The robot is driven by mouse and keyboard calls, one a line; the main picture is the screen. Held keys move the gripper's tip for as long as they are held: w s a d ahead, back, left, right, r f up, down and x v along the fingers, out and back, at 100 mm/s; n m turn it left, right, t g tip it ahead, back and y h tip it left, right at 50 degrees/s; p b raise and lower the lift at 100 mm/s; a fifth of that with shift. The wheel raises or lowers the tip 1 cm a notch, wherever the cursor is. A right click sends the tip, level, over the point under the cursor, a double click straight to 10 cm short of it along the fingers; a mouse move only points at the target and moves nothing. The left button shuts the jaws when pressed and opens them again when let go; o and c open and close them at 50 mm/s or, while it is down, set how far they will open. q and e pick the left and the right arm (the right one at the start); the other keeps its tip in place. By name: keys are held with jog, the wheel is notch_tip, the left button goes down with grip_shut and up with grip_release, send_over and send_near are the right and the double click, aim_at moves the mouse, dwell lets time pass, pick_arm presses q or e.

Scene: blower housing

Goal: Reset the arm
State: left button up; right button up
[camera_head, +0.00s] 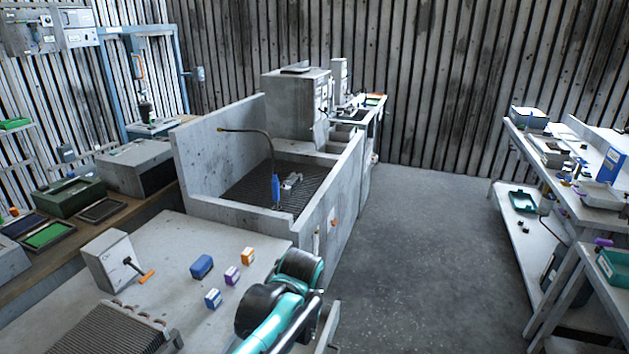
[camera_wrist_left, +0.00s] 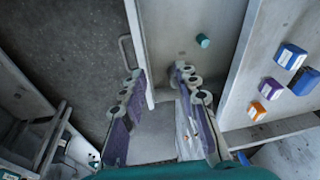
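My left gripper (camera_wrist_left: 158,78) shows in the left wrist view, with purple-lined fingers spread apart and nothing between them. Below it are a pale surface and panel edges; I cannot tell how far beneath the fingertips they lie. A teal and black arm of mine (camera_head: 278,305) shows at the bottom middle of the head view, right of several small blocks. Its fingers cannot be made out there. My right gripper is in neither view.
A blue block (camera_head: 202,266), an orange block (camera_head: 248,256) and a purple block (camera_head: 232,275) lie on the near bench. A lever box (camera_head: 108,262) stands left of them. A walled booth (camera_head: 218,150) rises behind. Open floor (camera_head: 430,250) lies right, before a cluttered workbench (camera_head: 560,205).

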pick_arm(q)
jog(key=s+a+n+t, duration=0.2)
jog(key=s+a+t, duration=0.2)
jog(key=s+a, duration=0.9)
jog(key=shift+s+a+n+t, duration=0.15)
jog(key=shift+a+n+t, duration=0.2)
jog(key=shift+a, duration=0.35)
